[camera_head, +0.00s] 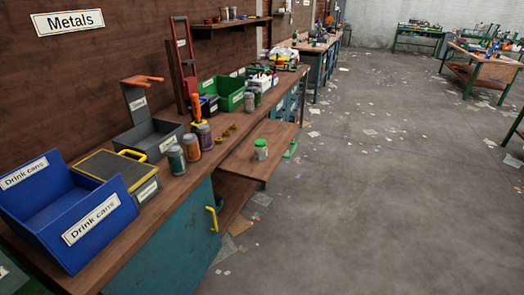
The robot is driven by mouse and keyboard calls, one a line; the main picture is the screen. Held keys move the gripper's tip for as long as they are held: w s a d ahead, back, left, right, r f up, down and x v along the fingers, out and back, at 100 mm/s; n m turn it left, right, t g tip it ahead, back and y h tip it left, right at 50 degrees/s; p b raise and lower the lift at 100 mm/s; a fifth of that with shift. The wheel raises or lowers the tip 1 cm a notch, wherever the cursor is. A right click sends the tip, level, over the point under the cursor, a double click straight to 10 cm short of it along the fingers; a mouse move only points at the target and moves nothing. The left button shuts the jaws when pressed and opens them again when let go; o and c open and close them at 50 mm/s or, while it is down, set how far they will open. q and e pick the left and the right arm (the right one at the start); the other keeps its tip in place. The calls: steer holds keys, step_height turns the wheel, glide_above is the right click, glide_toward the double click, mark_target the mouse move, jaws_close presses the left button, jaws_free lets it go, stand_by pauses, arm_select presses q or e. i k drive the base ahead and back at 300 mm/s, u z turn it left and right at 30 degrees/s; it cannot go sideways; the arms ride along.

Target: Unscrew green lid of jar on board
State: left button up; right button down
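A small jar with a green lid (261,143) stands upright on a brown wooden board (241,168). The jar body (261,154) looks pale or clear, and the lid sits on top of it. The board juts out from the right side of the workbench, lower than the bench top. Neither of my grippers shows in the head view.
The workbench (165,205) holds a blue "Drink cans" bin (45,190), a grey bin (150,135), several other jars (191,147) and a green bin (222,92). The littered floor (380,200) to the right is open.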

mark_target(260, 153)
steer(key=k, duration=0.65)
steer(key=z, duration=0.65)
steer(key=i, duration=1.55)
steer(key=u, duration=0.65)
steer(key=i, duration=0.45)
steer(key=u, duration=0.4)
